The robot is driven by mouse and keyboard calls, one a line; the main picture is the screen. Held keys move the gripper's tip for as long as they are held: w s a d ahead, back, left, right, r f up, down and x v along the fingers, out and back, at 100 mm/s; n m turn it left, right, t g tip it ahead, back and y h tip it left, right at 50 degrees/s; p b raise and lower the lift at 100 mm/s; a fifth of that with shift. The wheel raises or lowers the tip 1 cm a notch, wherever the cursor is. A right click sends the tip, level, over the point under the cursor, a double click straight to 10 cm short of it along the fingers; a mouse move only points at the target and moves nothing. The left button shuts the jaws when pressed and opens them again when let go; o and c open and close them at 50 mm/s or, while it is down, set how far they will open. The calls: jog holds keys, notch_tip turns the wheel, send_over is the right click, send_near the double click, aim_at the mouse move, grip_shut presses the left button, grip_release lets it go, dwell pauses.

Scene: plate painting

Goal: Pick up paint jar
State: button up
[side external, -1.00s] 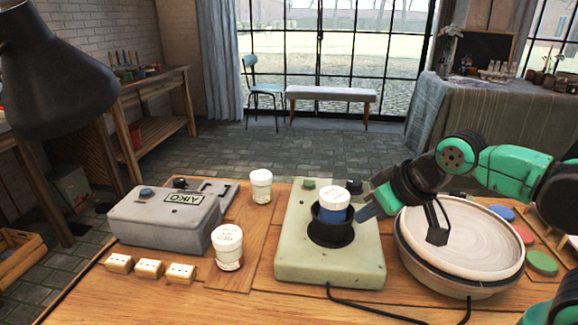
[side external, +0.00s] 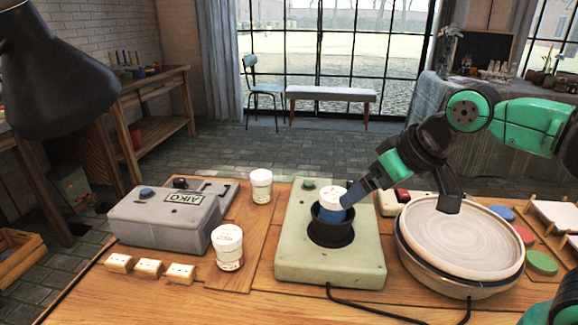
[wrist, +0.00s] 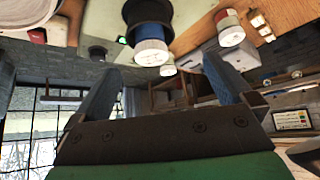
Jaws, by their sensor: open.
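A paint jar with a white lid and blue paint (side external: 331,203) stands in a black round holder (side external: 331,234) on a pale green machine. In the wrist view this blue jar (wrist: 150,38) shows upside down, ahead of and between my fingers. My gripper (side external: 352,197) is open, tilted down from the right, with a finger close beside the jar's upper right side; I cannot tell whether it touches. In the wrist view both fingers of my gripper (wrist: 160,75) are spread. Two more white-lidded jars, a front one (side external: 228,248) and a back one (side external: 261,187), stand left of the machine.
A grey box marked AIKO (side external: 168,218) and several small cream blocks (side external: 149,268) are at the left. A round plate on a turntable (side external: 462,238) is right of the machine, with coloured discs (side external: 541,262) beside it. A cable runs along the front.

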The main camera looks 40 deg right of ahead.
aim_at(326, 202)
jog(key=w+d+m+y, duration=0.3)
jog(key=m+y, duration=0.3)
jog(key=m, duration=0.7)
jog(key=w+d+m+y, duration=0.3)
jog(key=w+m+y, duration=0.15)
jog(key=m, duration=0.75)
jog(key=shift+y, duration=0.45)
jog(key=f, duration=0.5)
jog(key=shift+s+a+f, duration=0.3)
jog(key=shift+s+a, duration=0.1)
jog(key=shift+a+f, duration=0.1)
jog(key=shift+f, duration=0.25)
jog(key=shift+w+a+f, duration=0.15)
jog(key=shift+a+f, duration=0.1)
jog(key=x, duration=0.4)
jog(key=shift+w+a+f, duration=0.15)
jog(key=shift+w+a, duration=0.05)
jog(key=shift+a, duration=0.15)
